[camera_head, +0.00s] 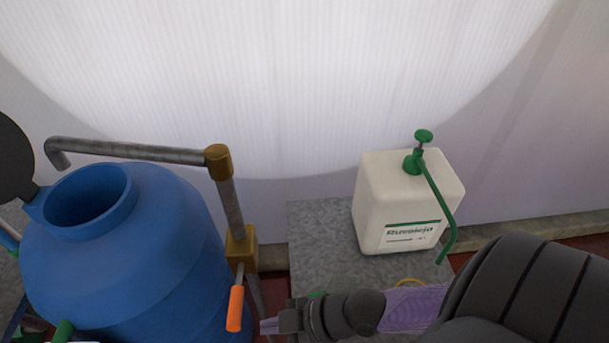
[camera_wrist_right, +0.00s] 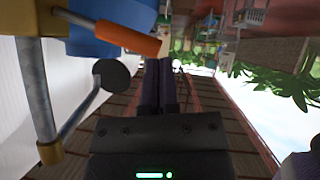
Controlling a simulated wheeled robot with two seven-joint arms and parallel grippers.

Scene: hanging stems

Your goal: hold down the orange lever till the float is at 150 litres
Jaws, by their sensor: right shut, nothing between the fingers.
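The orange lever (camera_head: 235,308) sticks out from a brass valve block (camera_head: 241,248) on a grey standpipe, beside the blue tank (camera_head: 130,260). My right gripper (camera_head: 268,326) is shut and empty, just right of the lever's lower end in the head view. In the right wrist view the lever (camera_wrist_right: 130,37) crosses above and left of the shut fingertips (camera_wrist_right: 158,62). I cannot tell whether the fingers touch it. No float or litre scale can be made out. My left gripper is not in view.
A pipe (camera_head: 130,150) runs from the standpipe over the tank's open mouth. A white canister (camera_head: 405,205) with a green pump and spout stands on a grey slab (camera_head: 318,238) to the right. A pale wall (camera_head: 300,90) rises behind.

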